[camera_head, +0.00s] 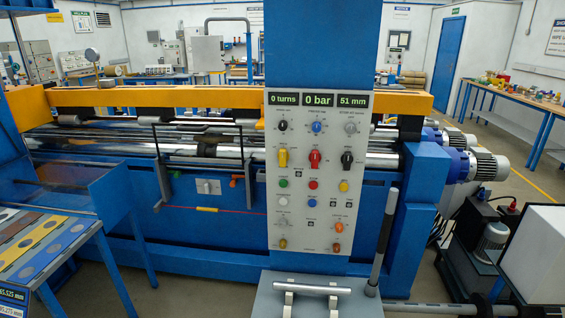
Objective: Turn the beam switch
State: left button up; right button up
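A grey control panel (300,212) stands upright on a blue column in the middle. It carries several knobs, rotary switches and buttons. The labels are too small to read, so I cannot tell which one is the beam switch. A row of three larger rotary switches holds a yellow one (282,158), a red one (315,159) and a black one (347,160). Near the bottom are a small yellow-brown switch (282,243) and two orange ones, the upper (338,227) and the lower (337,247). Neither of my grippers is in view.
Displays above the panel read "0 turns", "0 bar" and "51 mm". A tray table (45,250) stands at left.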

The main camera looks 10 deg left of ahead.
aim_at(284, 155)
jog(key=i+j, duration=0.25)
jog(key=j, duration=0.15)
jog(key=i+j, duration=0.55)
jog(key=j, duration=0.2)
jog(key=i+j+z, duration=0.1)
jog(key=i+j, duration=0.15)
jog(key=j, duration=0.15)
